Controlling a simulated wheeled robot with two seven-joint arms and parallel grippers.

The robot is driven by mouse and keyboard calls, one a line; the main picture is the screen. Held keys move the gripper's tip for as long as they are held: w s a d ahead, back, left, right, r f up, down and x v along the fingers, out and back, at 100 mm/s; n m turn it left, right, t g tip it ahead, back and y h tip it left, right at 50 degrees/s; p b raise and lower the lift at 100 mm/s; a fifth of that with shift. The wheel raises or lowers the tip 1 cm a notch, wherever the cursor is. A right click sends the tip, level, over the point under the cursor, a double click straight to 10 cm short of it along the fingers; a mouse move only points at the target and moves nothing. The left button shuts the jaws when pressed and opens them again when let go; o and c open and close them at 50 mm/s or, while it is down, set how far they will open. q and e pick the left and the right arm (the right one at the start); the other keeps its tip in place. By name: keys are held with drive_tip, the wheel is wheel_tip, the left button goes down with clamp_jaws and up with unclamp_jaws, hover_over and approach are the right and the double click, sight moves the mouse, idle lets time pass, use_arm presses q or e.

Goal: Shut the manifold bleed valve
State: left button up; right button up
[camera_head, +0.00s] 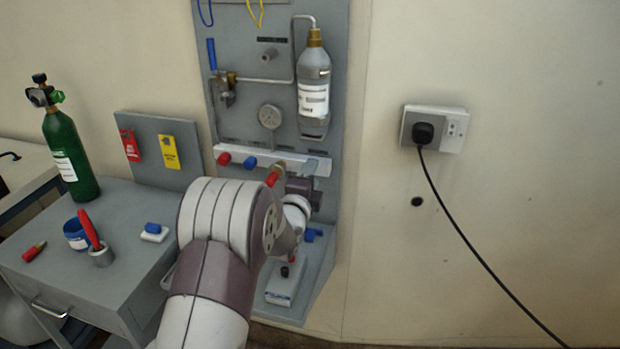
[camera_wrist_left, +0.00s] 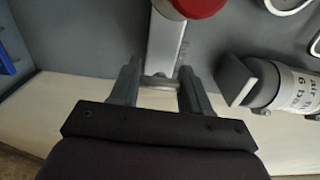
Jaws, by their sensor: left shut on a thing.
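The white manifold bar (camera_head: 285,160) runs across the lower part of the grey panel, with a red knob (camera_head: 223,159) and blue knob (camera_head: 250,162) on it. My left gripper (camera_head: 311,172) is at the bar's right end. In the left wrist view, the bar (camera_wrist_left: 165,45) with a red knob (camera_wrist_left: 195,4) leads down between my fingers (camera_wrist_left: 160,84). They are shut on a small metallic piece at its end, which I take to be the manifold bleed valve (camera_wrist_left: 160,80). Its exact shape and turn are largely hidden. My right gripper is not in view.
A bottle (camera_head: 314,75) and a gauge (camera_head: 269,116) are fixed above the manifold. A white box (camera_head: 283,285) stands on the ledge below. A green cylinder (camera_head: 70,155) and small items stand on the left cabinet. The wall at right has a socket (camera_head: 455,128) with a cable.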

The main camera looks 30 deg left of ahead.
use_arm(q)
drive_tip(key=shift+f, duration=0.1)
drive_tip(key=o, duration=1.1)
drive_tip(key=shift+c, duration=0.2)
drive_tip(key=v, duration=1.2)
drive_tip(key=shift+s, duration=0.35)
